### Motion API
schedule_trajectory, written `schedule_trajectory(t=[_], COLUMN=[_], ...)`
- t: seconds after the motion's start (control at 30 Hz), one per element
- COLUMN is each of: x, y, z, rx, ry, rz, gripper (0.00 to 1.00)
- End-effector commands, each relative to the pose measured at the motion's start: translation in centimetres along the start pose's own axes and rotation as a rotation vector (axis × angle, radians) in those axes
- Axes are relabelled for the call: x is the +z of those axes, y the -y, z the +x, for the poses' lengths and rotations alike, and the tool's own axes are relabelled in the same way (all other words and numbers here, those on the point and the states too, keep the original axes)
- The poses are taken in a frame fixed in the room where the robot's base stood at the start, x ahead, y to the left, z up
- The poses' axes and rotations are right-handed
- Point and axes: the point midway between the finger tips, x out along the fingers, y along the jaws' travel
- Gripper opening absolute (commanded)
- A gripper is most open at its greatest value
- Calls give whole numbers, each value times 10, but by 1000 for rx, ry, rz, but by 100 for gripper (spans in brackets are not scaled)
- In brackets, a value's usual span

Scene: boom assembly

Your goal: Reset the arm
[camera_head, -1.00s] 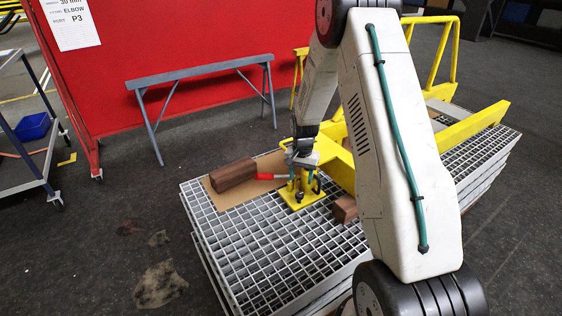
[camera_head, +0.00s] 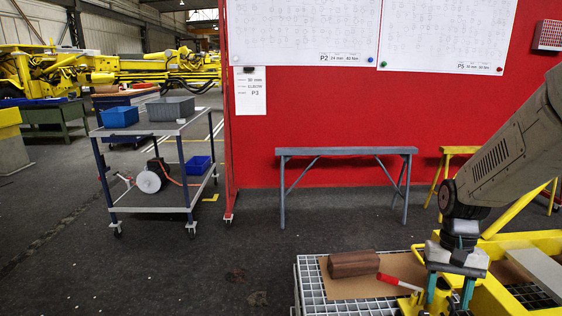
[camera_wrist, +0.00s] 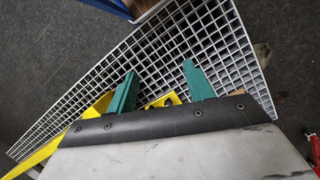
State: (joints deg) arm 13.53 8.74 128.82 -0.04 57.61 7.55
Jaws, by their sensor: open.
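My gripper (camera_head: 452,288) is at the lower right of the head view, low over the grating platform. Its two green fingers stand apart, and they show in the wrist view too (camera_wrist: 158,88). Nothing shows held between them. A yellow fixture (camera_head: 425,302) with a red-handled clamp (camera_head: 392,281) is right beside and partly behind the fingers. In the wrist view a yellow part with holes (camera_wrist: 165,101) lies just below the fingers, partly hidden by the gripper body. I cannot tell whether the fingers touch it.
A brown block (camera_head: 353,263) lies on a cardboard sheet (camera_head: 345,286) on the grating (camera_head: 312,298). A yellow frame (camera_head: 515,245) stands right of the gripper. A grey trestle (camera_head: 345,152) stands before the red wall (camera_head: 310,110). A blue cart (camera_head: 150,130) is left. Floor between is clear.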

Motion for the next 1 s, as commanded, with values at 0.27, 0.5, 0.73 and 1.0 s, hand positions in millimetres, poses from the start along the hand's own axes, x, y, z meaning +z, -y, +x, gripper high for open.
schedule_trajectory(t=[0.27, 0.5, 0.73, 1.0], x=[109, 186, 222, 229], y=[10, 10, 11, 12], z=[-53, -71, -83, -92], rx=[14, 17, 3, -5], ry=[-71, -180, -323, -381], rz=[-170, -282, -340, -366], gripper=[52, 52, 52, 52])
